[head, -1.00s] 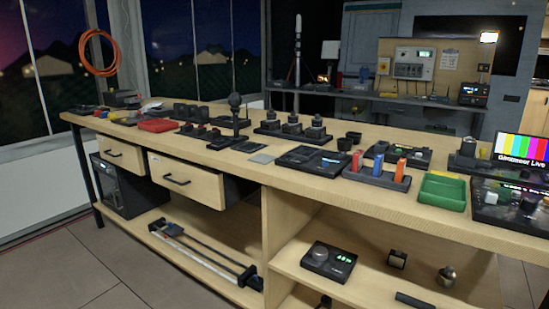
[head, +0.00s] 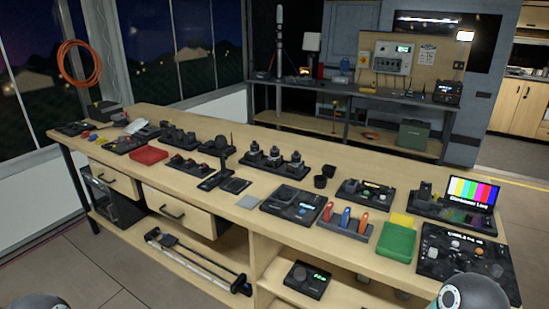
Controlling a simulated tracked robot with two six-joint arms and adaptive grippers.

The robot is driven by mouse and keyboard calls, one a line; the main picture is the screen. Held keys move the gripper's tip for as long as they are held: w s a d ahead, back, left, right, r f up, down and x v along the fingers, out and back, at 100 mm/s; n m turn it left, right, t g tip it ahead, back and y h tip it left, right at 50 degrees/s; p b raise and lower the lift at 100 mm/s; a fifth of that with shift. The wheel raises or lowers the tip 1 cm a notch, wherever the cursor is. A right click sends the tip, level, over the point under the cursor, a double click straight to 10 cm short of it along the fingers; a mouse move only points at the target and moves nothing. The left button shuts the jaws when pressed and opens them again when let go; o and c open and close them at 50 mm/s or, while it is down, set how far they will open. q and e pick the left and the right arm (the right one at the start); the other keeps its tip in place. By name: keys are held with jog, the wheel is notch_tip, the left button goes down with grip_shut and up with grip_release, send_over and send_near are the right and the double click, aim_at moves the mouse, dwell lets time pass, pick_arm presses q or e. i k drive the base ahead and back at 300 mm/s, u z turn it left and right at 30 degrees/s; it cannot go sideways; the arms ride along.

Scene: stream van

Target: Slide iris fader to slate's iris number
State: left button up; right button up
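I cannot single out the iris fader or the slate for certain; labels are too small to read. A black control panel (head: 462,264) with several knobs and small lit marks lies at the bench's right end. Another black panel (head: 293,204) lies flat near the front middle, and a smaller one (head: 364,195) with lit spots lies behind it. Neither gripper is in view. Rounded grey parts of my arms show at the bottom left and bottom right edges; the right one overlaps the bench front near the knob panel.
The wooden bench (head: 250,190) also holds a green tray (head: 396,241), a rack with red, blue and orange items (head: 345,222), a red tray (head: 149,155) and a colour-bar screen (head: 472,191). A drawer (head: 180,212) protrudes.

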aim_at(432, 252)
jog(key=u, duration=1.8)
jog(key=i, duration=0.1)
jog(key=z, duration=3.2)
